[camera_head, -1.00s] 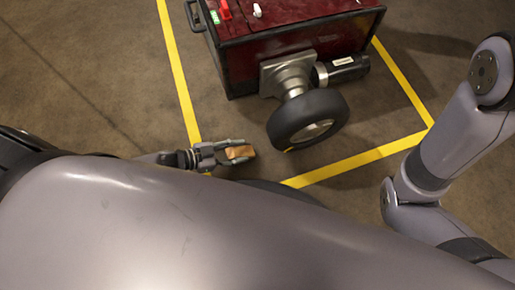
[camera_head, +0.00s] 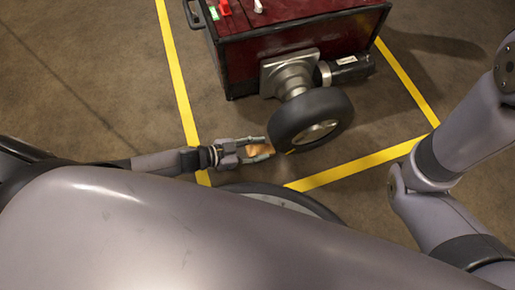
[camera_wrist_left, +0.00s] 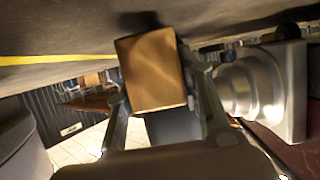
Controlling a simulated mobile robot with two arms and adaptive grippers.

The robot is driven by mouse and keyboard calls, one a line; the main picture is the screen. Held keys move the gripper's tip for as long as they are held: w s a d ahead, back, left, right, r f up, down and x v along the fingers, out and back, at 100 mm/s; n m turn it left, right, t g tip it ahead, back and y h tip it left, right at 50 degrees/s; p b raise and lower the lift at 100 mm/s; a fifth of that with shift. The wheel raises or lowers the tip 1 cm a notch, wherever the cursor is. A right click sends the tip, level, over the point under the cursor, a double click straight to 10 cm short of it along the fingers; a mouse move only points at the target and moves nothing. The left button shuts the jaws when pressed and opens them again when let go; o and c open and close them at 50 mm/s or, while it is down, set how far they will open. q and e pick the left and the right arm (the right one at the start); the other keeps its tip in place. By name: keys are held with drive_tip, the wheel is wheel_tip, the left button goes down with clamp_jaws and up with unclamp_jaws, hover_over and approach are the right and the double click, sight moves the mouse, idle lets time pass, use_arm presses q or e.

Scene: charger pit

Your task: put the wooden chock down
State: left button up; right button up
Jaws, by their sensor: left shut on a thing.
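The wooden chock (camera_head: 259,151) is a small tan block held between the fingers of my left gripper (camera_head: 256,150). In the left wrist view the chock (camera_wrist_left: 151,72) sits between the two fingers, its flat face towards the camera. The gripper is shut on it, low near the floor, just left of the cart's black wheel (camera_head: 283,122). The fingertips are very close to the tyre; I cannot tell whether they or the chock touch it, nor whether the chock touches the floor. My right gripper is not in view; only its arm shows at the right.
The dark red cart (camera_head: 300,35) stands at the top, with a metal hub mount (camera_head: 287,70) and a motor (camera_head: 347,69) by the wheel. Yellow floor lines (camera_head: 179,85) frame it. The brown floor (camera_head: 90,75) to the left is clear.

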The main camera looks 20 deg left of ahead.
use_arm(q)
drive_tip(key=shift+f, duration=0.55)
drive_tip(key=o, duration=1.2)
drive_tip(key=shift+r, duration=0.1)
